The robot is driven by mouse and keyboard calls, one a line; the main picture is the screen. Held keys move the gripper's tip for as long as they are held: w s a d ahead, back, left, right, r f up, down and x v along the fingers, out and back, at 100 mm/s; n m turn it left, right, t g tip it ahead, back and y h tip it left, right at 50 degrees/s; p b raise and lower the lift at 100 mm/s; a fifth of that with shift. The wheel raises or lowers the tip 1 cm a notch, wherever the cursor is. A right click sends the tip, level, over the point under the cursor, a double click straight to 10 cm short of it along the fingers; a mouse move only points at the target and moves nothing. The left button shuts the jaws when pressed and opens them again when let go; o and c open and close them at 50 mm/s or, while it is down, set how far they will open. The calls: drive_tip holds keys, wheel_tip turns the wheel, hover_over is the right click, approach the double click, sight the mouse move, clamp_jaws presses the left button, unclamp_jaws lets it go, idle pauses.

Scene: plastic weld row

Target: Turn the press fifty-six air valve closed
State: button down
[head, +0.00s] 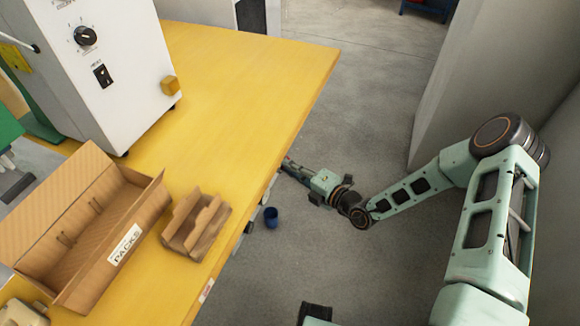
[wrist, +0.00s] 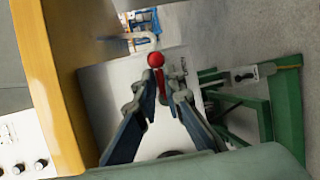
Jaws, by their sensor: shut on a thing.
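In the wrist view, a red valve handle (wrist: 160,84) with a round red ball (wrist: 155,60) at its end stands in front of a pale panel (wrist: 110,95). My gripper (wrist: 161,80) has its two dark fingers closed in on the red handle, one on each side, with the ball just beyond the fingertips. In the head view my gripper (head: 289,165) is low beside the yellow table's right edge; the valve is hidden there. I cannot read a valve label.
The yellow table (head: 245,75) carries a white machine (head: 115,60), an open cardboard box (head: 75,225) and a smaller carton (head: 195,225). A blue cup-like thing (head: 271,217) is below the table edge. A green frame (wrist: 285,110) stands right in the wrist view.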

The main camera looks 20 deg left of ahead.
drive_tip(key=shift+w+d+r, duration=0.1)
drive_tip(key=shift+w+r, duration=0.05)
drive_tip(key=shift+w, duration=0.15)
drive_tip(key=shift+s+r+n+g+y+b, duration=0.1)
drive_tip(key=shift+s+r+n+y+b, duration=0.6)
drive_tip(key=shift+n, duration=2.45)
drive_tip(key=shift+s+f+n+g+y+b, duration=0.1)
drive_tip(key=shift+n+y+b, duration=1.3)
drive_tip(key=shift+n, duration=1.8)
drive_tip(key=shift+s+r+n+g+y+b, duration=0.1)
drive_tip(key=shift+s+r+n+y+b, duration=0.35)
drive_tip(key=shift+n+y, duration=1.95)
drive_tip(key=shift+n+h, duration=0.7)
drive_tip(key=shift+n, duration=0.25)
drive_tip(key=c, duration=2)
unclamp_jaws()
drive_tip(key=shift+s, duration=0.1)
drive_tip(key=shift+s+f+g, duration=0.1)
drive_tip(key=shift+f+g, duration=0.05)
drive_tip(key=shift+g, duration=0.25)
drive_tip(key=v, duration=1.1)
drive_tip(key=shift+s+d+f, duration=0.15)
drive_tip(key=shift+d+f, duration=0.05)
drive_tip(key=shift+d, duration=0.1)
